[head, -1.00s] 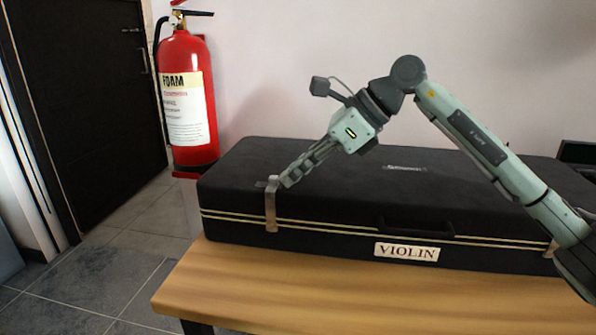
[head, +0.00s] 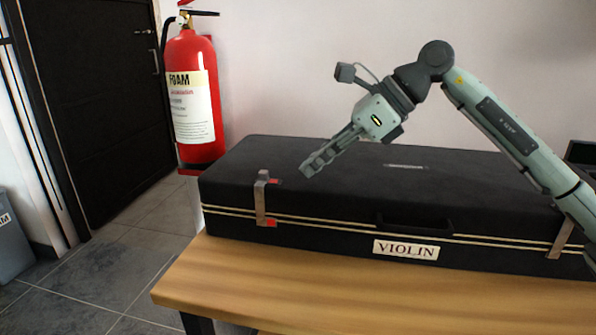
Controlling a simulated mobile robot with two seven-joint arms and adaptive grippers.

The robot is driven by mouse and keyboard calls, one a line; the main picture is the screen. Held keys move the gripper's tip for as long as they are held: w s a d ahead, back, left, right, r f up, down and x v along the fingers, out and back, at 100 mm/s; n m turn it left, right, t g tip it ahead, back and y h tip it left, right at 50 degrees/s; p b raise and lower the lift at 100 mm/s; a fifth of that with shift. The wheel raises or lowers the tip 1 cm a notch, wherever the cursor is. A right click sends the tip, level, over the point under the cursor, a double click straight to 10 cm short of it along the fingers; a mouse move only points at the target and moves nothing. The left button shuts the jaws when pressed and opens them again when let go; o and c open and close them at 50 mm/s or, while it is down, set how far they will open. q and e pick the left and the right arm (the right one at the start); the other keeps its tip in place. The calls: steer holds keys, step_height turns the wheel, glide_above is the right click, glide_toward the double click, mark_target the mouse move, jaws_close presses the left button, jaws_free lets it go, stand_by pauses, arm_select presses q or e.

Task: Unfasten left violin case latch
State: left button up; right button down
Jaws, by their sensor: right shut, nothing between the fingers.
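The black violin case (head: 330,165) lies closed on the wooden table, with a VIOLIN label (head: 406,249) on its front. The left latch (head: 261,203) is a metal strip on the left part of the front, reaching over the lid edge. Small red patches show beside its top and its lower end. The right latch (head: 561,237) is at the right end of the front. My right gripper (head: 307,169) is shut and empty, above the lid to the right of the left latch and apart from it. My left gripper is not in view.
A dark handle (head: 414,225) is on the case front. A red fire extinguisher (head: 192,100) hangs on the wall behind the case's left end. The wooden table (head: 290,290) has a bare strip in front. A grey bin (head: 10,240) stands at far left.

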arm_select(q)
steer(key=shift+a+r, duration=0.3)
arm_select(e)
steer(key=v, duration=0.7)
steer(key=shift+r, duration=0.4)
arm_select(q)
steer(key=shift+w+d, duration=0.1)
arm_select(e)
steer(key=shift+d, duration=0.1)
